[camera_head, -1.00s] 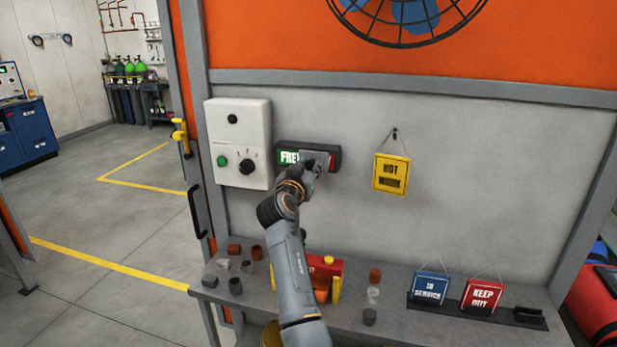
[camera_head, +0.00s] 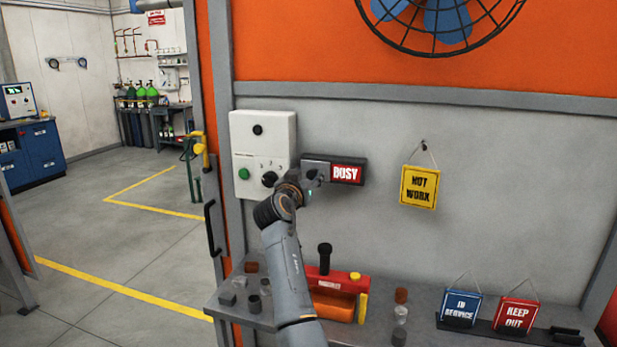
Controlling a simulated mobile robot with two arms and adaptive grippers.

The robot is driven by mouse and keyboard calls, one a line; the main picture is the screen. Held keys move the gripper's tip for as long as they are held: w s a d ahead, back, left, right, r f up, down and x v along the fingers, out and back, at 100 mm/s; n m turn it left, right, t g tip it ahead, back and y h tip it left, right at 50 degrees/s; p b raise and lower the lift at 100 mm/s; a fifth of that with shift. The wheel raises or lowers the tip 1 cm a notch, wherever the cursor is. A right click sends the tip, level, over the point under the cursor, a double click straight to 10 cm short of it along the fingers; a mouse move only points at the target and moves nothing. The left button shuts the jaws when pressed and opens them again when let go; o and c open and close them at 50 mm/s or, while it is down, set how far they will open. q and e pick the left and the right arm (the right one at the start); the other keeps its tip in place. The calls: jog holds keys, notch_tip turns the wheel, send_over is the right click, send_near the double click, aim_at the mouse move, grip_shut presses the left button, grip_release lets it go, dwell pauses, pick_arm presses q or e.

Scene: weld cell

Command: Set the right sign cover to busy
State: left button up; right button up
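The dark wall sign (camera_head: 361,163) is mounted right of the white control box. Its red BUSY field (camera_head: 346,173) is uncovered on the right. A grey sliding cover (camera_head: 317,169) sits over the left part, where no FREE lettering shows. My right gripper (camera_head: 313,182) is at the lower left of the sign, at the cover. Its fingertips are small and partly hidden, so I cannot tell whether they touch the cover or are open. My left gripper is not in view.
The white control box (camera_head: 263,131) with a green button and black knob is close left of my gripper. A yellow HOT WORK sign (camera_head: 419,187) hangs to the right. Below is a grey shelf (camera_head: 378,335) with a red-orange tool, small cups and two signs.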

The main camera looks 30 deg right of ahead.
jog(key=shift+s, duration=0.1)
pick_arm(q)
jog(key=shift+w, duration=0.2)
pick_arm(e)
jog(key=v, duration=1.2)
